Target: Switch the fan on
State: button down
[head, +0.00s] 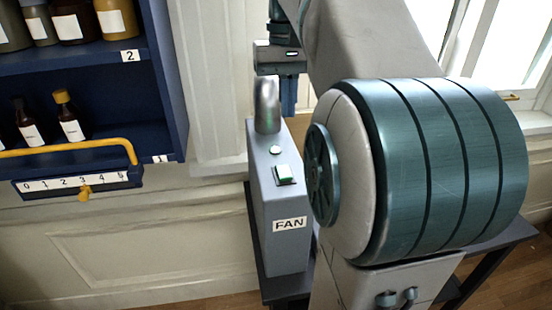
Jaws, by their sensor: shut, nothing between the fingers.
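The fan unit is a tall grey box labelled FAN (288,252), standing on a dark table. Its front has a small round green light or button (275,150) and, below it, a square rocker switch (284,174) with a pale green face. A rounded silver metal part (267,105) rises from the top of the box. My gripper (289,108) points down behind that silver part, above the back of the box. Its blue fingers are close together and hold nothing. The fingertips are partly hidden, and they are away from the switch.
My large arm joint hides the area right of the box. A blue shelf (170,80) with several bottles, a yellow rail (70,147) and a numbered scale (75,183) stands at left. The dark table (490,243) extends right, below a window (490,45).

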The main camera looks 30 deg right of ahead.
aim_at(288, 178)
dwell(0.4)
jog(key=f, duration=1.4)
jog(key=shift+s+a, duration=0.1)
jog(key=shift+s, duration=0.3)
